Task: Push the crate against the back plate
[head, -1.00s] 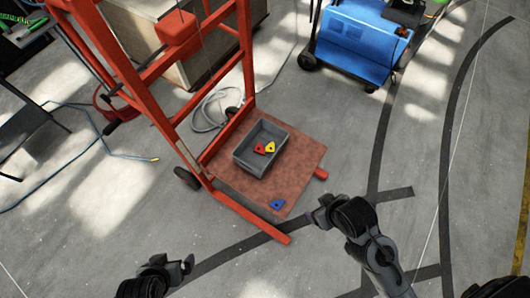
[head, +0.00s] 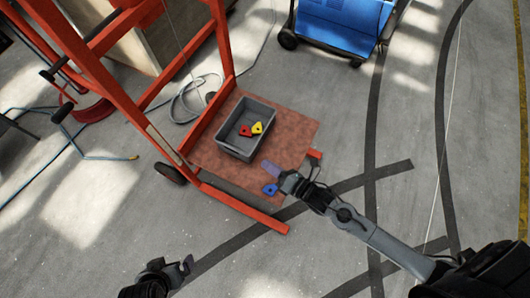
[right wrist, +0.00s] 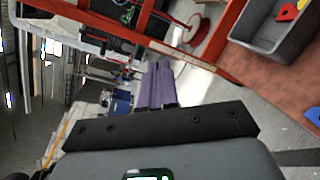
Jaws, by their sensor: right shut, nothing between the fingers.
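The grey crate (head: 233,150) stands on the reddish-brown platform (head: 298,133) of an orange lifting frame. It holds a red piece (head: 245,131) and a yellow piece (head: 257,128). The orange back plate (head: 207,122) runs along the platform's left side, with a strip of bare platform between it and the crate. My right gripper (head: 271,169) is shut and empty, its purple fingers over the platform, right of and below the crate and apart from it. The fingers (right wrist: 155,84) and crate (right wrist: 262,35) also show in the right wrist view. My left gripper (head: 186,265) is low in the head view, its jaws unclear.
A blue piece (head: 270,189) lies loose on the platform near its front corner, close to my right gripper. The orange frame's leg (head: 245,210) runs along the front. A blue cart (head: 340,25) stands at the back. The floor to the right is mostly clear.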

